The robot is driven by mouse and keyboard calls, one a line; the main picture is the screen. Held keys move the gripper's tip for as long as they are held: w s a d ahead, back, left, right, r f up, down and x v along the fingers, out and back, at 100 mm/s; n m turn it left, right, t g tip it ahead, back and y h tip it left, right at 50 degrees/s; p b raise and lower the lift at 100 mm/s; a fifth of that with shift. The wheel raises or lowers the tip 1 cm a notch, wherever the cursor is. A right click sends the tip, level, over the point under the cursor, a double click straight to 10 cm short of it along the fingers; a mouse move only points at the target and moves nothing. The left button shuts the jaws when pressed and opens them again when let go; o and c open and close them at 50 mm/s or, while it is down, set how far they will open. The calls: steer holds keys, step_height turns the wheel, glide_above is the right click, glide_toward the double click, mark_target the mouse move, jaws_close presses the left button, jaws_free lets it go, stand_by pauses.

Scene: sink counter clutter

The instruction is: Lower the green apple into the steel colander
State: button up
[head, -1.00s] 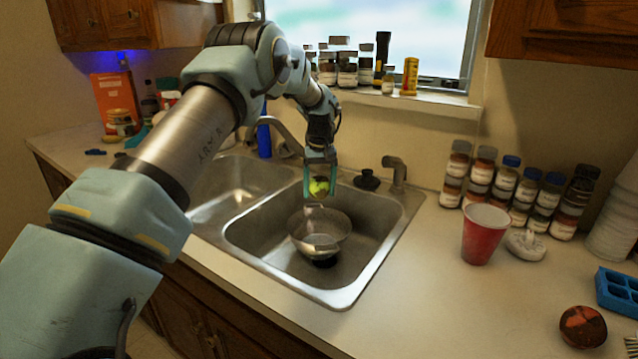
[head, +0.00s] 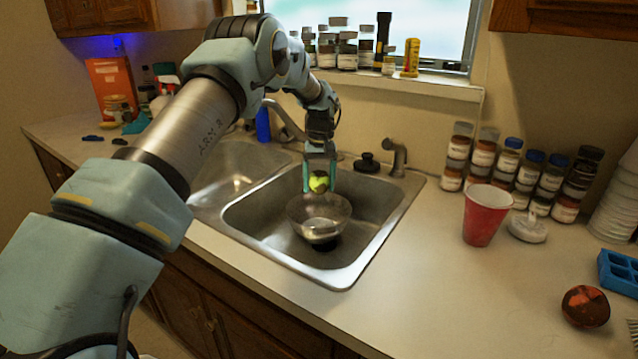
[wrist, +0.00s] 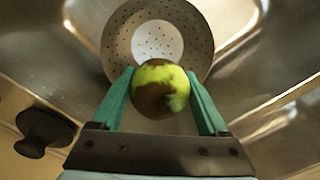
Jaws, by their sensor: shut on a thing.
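The green apple (head: 319,182) has brown patches, seen clearly in the wrist view (wrist: 160,88). My gripper (head: 320,184) is shut on it, one teal finger on each side. The steel colander (head: 318,226) sits in the right basin of the sink; its perforated bowl also shows in the wrist view (wrist: 190,28). The apple is held over the colander, close to its far rim in the head view. In the wrist view the apple covers part of the colander's near edge. The exact height gap is hard to tell.
The double sink (head: 370,248) surrounds the colander. The faucet (head: 285,117) and a black stopper (head: 367,163) stand behind it. A red cup (head: 485,215), a white lidded piece (head: 528,227) and several spice jars (head: 482,158) are on the right counter.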

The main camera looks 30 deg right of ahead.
steer(key=shift+f, duration=0.15)
steer(key=shift+f+b, duration=1.85)
steer(key=shift+f, duration=1.9)
steer(key=shift+f+b, duration=1.5)
steer(key=shift+f, duration=1.3)
steer(key=o, duration=1.4)
